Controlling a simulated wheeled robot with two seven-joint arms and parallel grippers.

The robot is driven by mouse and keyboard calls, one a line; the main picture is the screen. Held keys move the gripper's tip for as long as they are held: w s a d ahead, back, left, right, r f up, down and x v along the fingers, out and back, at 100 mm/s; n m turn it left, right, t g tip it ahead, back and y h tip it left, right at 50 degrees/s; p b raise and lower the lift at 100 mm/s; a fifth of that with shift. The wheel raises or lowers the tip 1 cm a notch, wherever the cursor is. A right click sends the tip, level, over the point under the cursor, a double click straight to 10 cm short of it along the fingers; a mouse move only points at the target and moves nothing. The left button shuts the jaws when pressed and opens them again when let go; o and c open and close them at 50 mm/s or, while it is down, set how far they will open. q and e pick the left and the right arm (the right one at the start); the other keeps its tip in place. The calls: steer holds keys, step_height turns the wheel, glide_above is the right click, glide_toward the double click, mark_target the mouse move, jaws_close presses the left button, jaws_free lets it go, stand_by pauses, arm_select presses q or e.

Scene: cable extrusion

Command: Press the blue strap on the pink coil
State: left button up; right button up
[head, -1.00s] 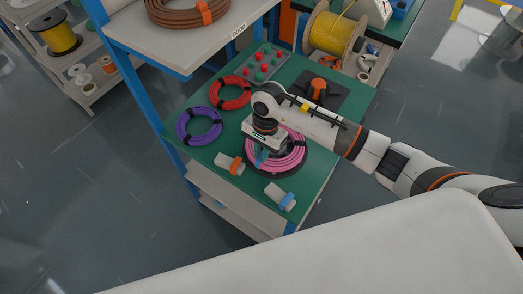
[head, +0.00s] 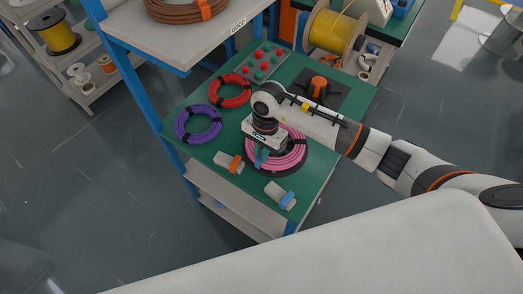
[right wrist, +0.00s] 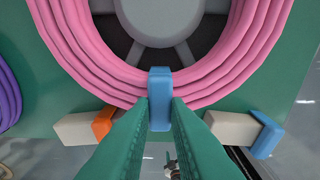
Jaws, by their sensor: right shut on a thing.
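The pink coil (head: 287,152) lies on a dark round holder on the green bench top. It also fills the top of the right wrist view (right wrist: 80,55). My right gripper (head: 262,160) is over the near left side of the coil. In the right wrist view its green fingers (right wrist: 160,108) are shut on the blue strap (right wrist: 160,85), which stands across the coil's inner and outer edge. The strap shows as a small blue patch in the head view (head: 261,155). The fingertips hide its sides, so I cannot tell how firmly it sits on the coil. My left gripper is not in view.
A purple coil (head: 199,125) and a red coil (head: 230,92) lie on the bench. A block with an orange strap (head: 229,163) and one with a blue strap (head: 280,196) lie near the front edge. A button panel (head: 264,63) and a black base with an orange knob (head: 318,88) are behind.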

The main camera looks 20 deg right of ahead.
steer(key=shift+s+f+b, duration=0.1)
steer(key=shift+f+b, duration=0.1)
steer(key=shift+b, duration=0.15)
stand_by(0.9)
steer(key=o, duration=0.9)
steer(key=shift+c, duration=0.2)
steer(key=shift+r+p, duration=0.35)
steer(key=shift+r, duration=0.15)
steer(key=shift+r+p, duration=1.8)
steer(key=shift+r, duration=1.85)
